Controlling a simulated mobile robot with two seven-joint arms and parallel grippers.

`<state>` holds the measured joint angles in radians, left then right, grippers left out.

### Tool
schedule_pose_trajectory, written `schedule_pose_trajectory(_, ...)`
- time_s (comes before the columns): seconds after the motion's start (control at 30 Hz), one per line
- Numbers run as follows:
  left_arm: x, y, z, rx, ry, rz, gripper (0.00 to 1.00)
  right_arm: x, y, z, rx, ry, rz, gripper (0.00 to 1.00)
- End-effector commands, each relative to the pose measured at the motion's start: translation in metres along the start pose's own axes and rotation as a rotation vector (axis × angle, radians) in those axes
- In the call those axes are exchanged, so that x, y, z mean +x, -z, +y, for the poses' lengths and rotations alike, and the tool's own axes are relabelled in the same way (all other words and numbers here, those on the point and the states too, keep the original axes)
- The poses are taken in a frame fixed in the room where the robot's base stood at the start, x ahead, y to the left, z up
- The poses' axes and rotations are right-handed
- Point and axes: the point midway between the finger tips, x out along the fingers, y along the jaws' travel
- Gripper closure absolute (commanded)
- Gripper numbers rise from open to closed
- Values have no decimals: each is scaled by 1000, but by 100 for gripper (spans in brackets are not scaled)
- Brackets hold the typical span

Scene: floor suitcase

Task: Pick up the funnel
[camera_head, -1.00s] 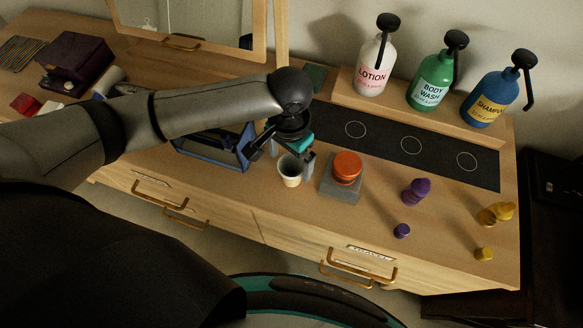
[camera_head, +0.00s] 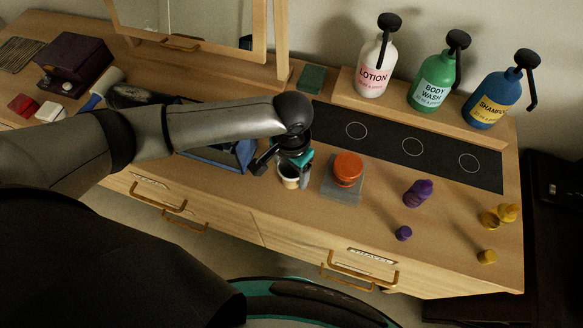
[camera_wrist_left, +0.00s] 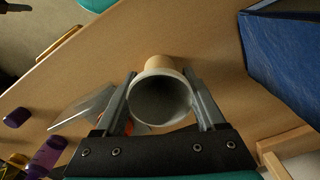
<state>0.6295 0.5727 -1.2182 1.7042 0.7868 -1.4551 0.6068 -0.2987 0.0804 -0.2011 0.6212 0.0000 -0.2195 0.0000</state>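The funnel looks like a small white, cup-shaped piece (camera_head: 289,183) with a wide round mouth, upright on the wooden counter. In the left wrist view its white rim and grey inside (camera_wrist_left: 160,100) face the camera, with a tan lower part beyond. My left gripper (camera_head: 292,178) is over it, pointing down and partly covering it in the head view. In the wrist view the two fingers lie on either side of the funnel, spread about its width. I see no clear squeeze; contact is hard to tell. My right gripper is not in view.
An orange round piece (camera_head: 348,168) on a grey block (camera_head: 342,186) stands close right of the funnel. A blue case (camera_head: 232,156) is close on the left. Purple pieces (camera_head: 418,192) and yellow pieces (camera_head: 507,213) lie right. Pump bottles (camera_head: 436,80) stand behind.

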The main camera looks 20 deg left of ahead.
Motion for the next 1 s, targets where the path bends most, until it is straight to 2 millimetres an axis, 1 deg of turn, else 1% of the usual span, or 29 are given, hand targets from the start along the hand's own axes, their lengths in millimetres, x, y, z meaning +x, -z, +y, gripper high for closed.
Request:
schedule_pose_trajectory(0.03,0,0,0,0,0,0,37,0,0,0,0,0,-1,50)
schedule_pose_trajectory(0.4,0,0,0,0,0,0,79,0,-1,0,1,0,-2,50)
schedule_pose_trajectory(0.43,0,0,0,0,0,0,81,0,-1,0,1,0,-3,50)
schedule_pose_trajectory(0.67,-1,0,0,0,0,0,81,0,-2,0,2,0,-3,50)
schedule_pose_trajectory(0.77,-5,0,0,0,0,1,81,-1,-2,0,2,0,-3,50)
schedule_pose_trajectory(0.87,-14,1,0,0,0,2,81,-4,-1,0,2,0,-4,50)
schedule_pose_trajectory(1.0,-37,1,0,1,-1,4,81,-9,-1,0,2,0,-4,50)
